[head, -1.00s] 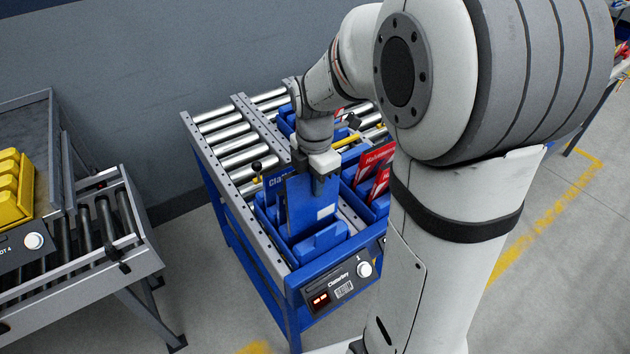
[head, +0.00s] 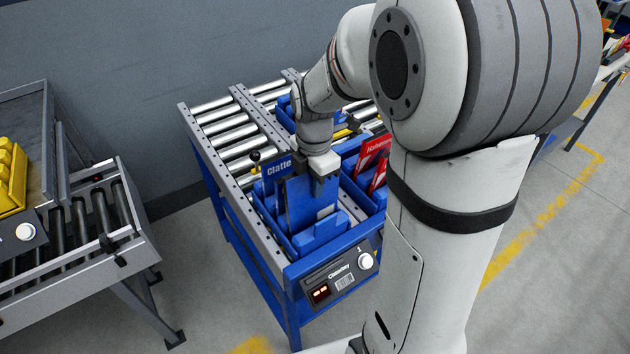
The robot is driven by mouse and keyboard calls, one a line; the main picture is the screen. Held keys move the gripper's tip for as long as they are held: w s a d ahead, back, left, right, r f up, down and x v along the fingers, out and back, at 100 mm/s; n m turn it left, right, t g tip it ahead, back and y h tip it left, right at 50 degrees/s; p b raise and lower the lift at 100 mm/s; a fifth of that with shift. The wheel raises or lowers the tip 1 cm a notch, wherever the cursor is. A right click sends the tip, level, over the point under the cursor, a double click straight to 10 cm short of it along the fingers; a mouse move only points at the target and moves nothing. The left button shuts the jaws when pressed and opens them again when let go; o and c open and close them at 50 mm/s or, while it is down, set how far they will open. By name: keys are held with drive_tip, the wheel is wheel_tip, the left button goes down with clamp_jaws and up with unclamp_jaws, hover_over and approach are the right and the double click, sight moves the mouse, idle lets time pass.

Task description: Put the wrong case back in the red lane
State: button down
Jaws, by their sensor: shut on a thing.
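My gripper (head: 323,178) is shut on the upper edge of an upright blue case (head: 303,207). The case stands in or just above the blue-walled front-left lane of the roller table, and its lower edge is hidden. Another blue piece lettered "Clatte" (head: 278,165) shows just behind and left of it. Red cases with white lettering (head: 372,155) stand upright in the lane to the right, partly hidden by my arm. The front panel (head: 341,278) reads something like "Clatterbay".
The table's rollers (head: 228,135) are bare at the back left. A black-knobbed lever (head: 255,157) stands at the lane's left side. A second roller conveyor (head: 95,215) with a yellow bin (head: 12,185) is at the left, with open floor between.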

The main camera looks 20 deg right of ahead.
drive_tip(key=shift+f+b, duration=1.55)
drive_tip(key=shift+f, duration=0.65)
drive_tip(key=c, duration=1)
unclamp_jaws()
drive_tip(key=shift+o, duration=0.2)
drive_tip(key=shift+r, duration=0.15)
wheel_tip(320, 180, up, 8)
drive_tip(key=p, duration=0.6)
